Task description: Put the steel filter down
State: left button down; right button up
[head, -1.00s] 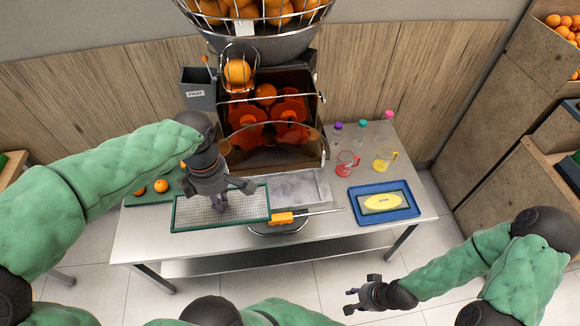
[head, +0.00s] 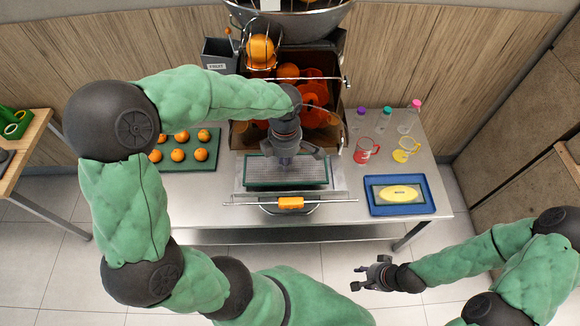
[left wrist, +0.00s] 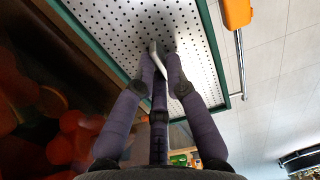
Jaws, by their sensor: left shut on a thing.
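The steel filter (head: 262,184) is a perforated plate with a green rim. In the head view it lies over the steel tray (head: 340,178) at the front of the juicer, roughly level; I cannot tell if it rests or hangs just above. My left gripper (head: 285,161) points down at its middle. In the left wrist view the fingers (left wrist: 160,62) are shut on a thin upright tab of the filter (left wrist: 110,25). My right gripper (head: 364,277) is open and empty, away from the table's front edge.
The juicer (head: 300,75) stands behind the filter. An orange-handled rod (head: 290,203) lies in front. A green tray of oranges (head: 204,163) is left; a blue tray with a yellow sponge (head: 425,203), red jug (head: 366,150) and yellow jug (head: 403,152) are right.

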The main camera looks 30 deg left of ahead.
aim_at(290, 168)
pick_arm(q)
jog(key=shift+w+d+f, duration=0.3)
jog(key=shift+w+f, duration=0.25)
jog(key=shift+f, duration=0.15)
jog(key=shift+w+f, duration=0.1)
jog(key=shift+f, duration=1.55)
jog(key=shift+f+b, duration=0.15)
jog(key=shift+b, duration=0.15)
jog(key=c, duration=1.3)
grip_release()
notch_tip(290, 168, up, 12)
jog(key=shift+r+p, duration=0.2)
jog(key=shift+p, duration=0.35)
